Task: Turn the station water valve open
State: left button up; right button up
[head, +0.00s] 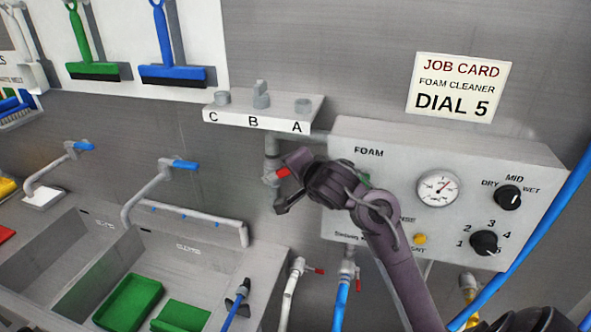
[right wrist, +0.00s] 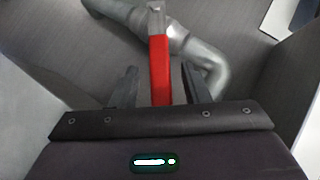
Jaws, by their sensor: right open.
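The station water valve has a red lever handle (head: 282,173) on a grey pipe (head: 271,150) below the A-B-C shelf, at the left end of the foam panel. In the right wrist view the red handle (right wrist: 160,72) stands between my two finger tips, with the metal valve body (right wrist: 182,38) beyond it. My right gripper (head: 289,182) is open around the handle; it also shows in the right wrist view (right wrist: 158,84). A gap shows on each side of the handle. The gripper partly hides the valve in the head view. My left gripper is not in view.
The foam panel (head: 350,147) with gauge (head: 438,188) and dials is on the right, behind my right arm. The labelled shelf (head: 262,117) is just above. Sinks with green trays (head: 129,302) are at left.

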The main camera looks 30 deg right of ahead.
jog(key=shift+s+r, duration=0.1)
jog(key=v, duration=0.7)
jog(key=shift+s, duration=0.25)
jog(key=shift+a+r, duration=0.1)
